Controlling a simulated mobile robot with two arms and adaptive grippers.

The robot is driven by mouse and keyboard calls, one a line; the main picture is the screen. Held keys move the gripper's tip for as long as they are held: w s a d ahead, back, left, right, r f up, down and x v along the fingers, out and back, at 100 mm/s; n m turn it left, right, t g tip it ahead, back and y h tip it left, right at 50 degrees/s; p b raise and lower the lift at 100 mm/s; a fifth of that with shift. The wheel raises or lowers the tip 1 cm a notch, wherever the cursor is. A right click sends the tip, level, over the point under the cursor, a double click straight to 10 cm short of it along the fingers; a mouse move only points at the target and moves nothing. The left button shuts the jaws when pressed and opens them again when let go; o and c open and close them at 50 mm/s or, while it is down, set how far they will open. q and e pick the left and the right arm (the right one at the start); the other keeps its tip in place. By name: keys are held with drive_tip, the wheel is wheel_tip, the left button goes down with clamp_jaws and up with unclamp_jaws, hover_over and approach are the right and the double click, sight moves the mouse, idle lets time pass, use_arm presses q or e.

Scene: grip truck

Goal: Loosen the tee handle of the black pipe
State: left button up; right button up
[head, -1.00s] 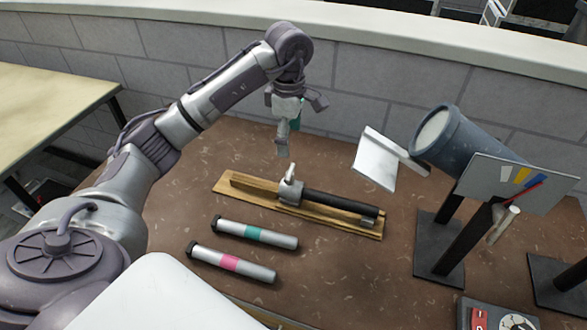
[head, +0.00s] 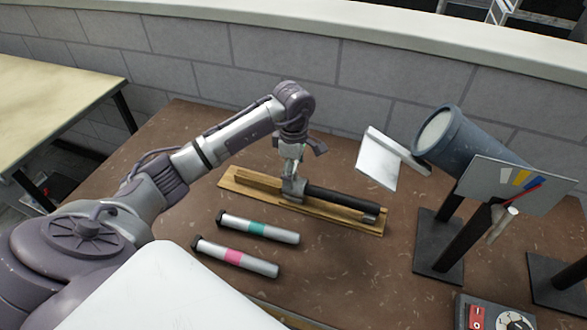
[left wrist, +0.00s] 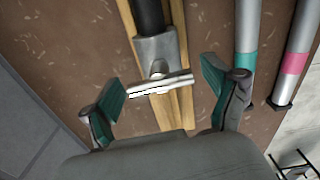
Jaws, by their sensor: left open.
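The black pipe (head: 341,198) lies on a wooden board (head: 232,182) on the brown table; its dark end also shows at the top of the left wrist view (left wrist: 149,15). A grey metal clamp block (left wrist: 157,48) sits at its left end. The silver tee handle (left wrist: 160,84) stands on the block, its crossbar lying across the wrist view. My left gripper (left wrist: 162,98) is open, its green-padded fingers on either side of the crossbar with gaps at both ends. My right gripper is not in view.
Two silver tubes, one with a green band (head: 258,230) and one with a pink band (head: 234,256), lie in front of the board. A blue-grey cylinder (head: 470,140) on a stand and a white plate (head: 379,162) are to the right. A grey wall (head: 200,60) runs behind.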

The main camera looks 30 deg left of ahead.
use_arm(q)
drive_tip(key=c, duration=1.2)
drive_tip(key=shift+n, duration=0.3)
drive_tip(key=shift+n+b, duration=0.4)
drive_tip(key=shift+n, duration=0.8)
drive_tip(key=n+b, duration=0.1)
drive_tip(key=n, duration=0.7)
drive_tip(key=shift+n+b, duration=0.3)
drive_tip(key=shift+n, duration=1.9)
